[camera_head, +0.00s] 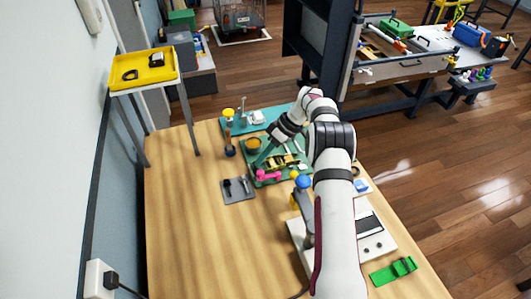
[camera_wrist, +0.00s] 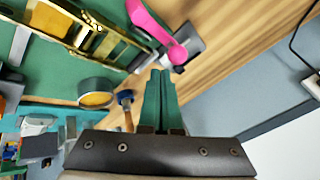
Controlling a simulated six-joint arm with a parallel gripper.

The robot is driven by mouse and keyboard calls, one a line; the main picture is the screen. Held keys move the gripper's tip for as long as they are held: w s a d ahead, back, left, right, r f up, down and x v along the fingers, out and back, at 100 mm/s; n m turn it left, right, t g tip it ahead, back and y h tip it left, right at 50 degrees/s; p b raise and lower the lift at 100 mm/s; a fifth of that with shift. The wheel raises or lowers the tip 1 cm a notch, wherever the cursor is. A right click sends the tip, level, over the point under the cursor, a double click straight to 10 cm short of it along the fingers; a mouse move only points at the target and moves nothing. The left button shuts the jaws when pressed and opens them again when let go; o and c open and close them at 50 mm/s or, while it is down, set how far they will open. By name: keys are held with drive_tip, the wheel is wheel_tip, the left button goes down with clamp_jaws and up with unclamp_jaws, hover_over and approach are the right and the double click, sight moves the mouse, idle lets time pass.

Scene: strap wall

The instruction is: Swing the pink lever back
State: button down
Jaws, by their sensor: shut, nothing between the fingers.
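The pink lever (camera_head: 268,176) lies at the front left of a green board (camera_head: 262,183) on the wooden table. In the wrist view the pink lever (camera_wrist: 152,24) runs from the top edge to a rounded end near a dark grey plate. My gripper (camera_head: 259,163) is just behind the lever in the head view, with its teal fingers pointing down. In the wrist view my gripper (camera_wrist: 162,73) is shut and empty, its tips close to the lever's rounded end. I cannot tell whether they touch it.
A brass piece (camera_wrist: 85,32) is mounted on the board beside the lever. A grey plate (camera_head: 238,190) lies left of the lever. The table's left front is clear.

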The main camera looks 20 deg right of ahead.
drive_tip(key=v, duration=1.1)
drive_tip(key=shift+d+r, duration=0.2)
drive_tip(key=shift+r, duration=0.1)
drive_tip(key=s+a+r+m+h, duration=0.3)
drive_tip(key=s+a+r+m, duration=0.3)
drive_tip(key=s+a+r, duration=0.65)
drive_tip(key=s+a+f+m, duration=0.1)
drive_tip(key=s+f+m, duration=0.1)
drive_tip(key=s, duration=0.6)
drive_tip(key=s+a+f+m+h, duration=0.1)
drive_tip(key=s+a+f+m, duration=0.1)
drive_tip(key=s, duration=0.7)
drive_tip(key=s+a+f+m+h, duration=0.1)
drive_tip(key=s+f+m, duration=0.1)
drive_tip(key=s, duration=0.7)
drive_tip(key=shift+a+f+m+g, duration=0.2)
drive_tip(key=shift+m+g, duration=0.1)
drive_tip(key=shift+m, duration=0.6)
